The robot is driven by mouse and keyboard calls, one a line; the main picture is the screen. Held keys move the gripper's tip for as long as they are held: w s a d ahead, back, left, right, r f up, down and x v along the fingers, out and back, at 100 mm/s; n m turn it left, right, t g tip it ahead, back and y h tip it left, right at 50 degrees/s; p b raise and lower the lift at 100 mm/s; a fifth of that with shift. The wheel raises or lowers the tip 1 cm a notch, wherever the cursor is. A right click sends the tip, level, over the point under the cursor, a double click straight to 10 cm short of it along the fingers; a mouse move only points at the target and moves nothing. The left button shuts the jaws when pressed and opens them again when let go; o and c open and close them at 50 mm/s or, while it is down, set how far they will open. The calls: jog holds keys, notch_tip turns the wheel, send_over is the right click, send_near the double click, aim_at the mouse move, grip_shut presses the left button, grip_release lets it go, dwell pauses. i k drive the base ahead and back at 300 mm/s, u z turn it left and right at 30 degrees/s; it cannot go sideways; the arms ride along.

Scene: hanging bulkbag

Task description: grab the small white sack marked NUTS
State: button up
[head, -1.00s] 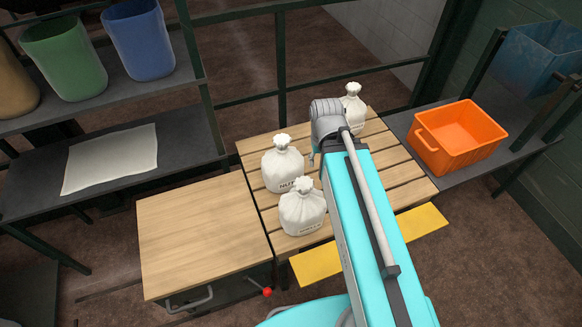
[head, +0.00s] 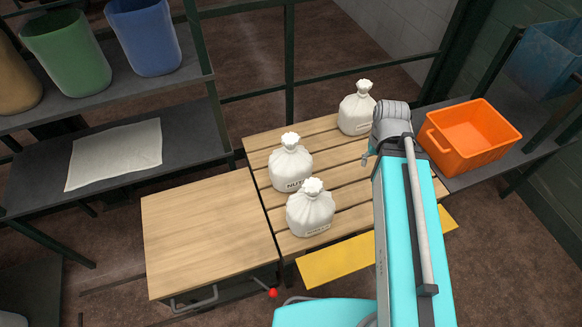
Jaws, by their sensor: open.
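The small white sack marked NUTS (head: 291,166) stands upright on the slatted wooden pallet, near its left edge. Its neck is tied, and the last letter of its label is partly covered by the sack in front. That second white sack (head: 311,209) has a label too small to read. A third white sack (head: 356,112) stands at the back, its marking unreadable. My gripper (head: 366,158) is mostly hidden by my arm; a small grey part of it shows right of the NUTS sack, apart from it. It is open, and I see nothing held.
The pallet (head: 345,172) has bare slats between the sacks and my arm. A wooden-topped cabinet (head: 208,232) is at left. An orange crate (head: 470,138) sits on a dark shelf at right. Green (head: 66,52) and blue (head: 145,38) bins stand on the left rack.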

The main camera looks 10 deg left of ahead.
aim_at(290, 165)
jog(key=k, duration=1.5)
jog(key=u, duration=0.85)
jog(key=i, duration=1)
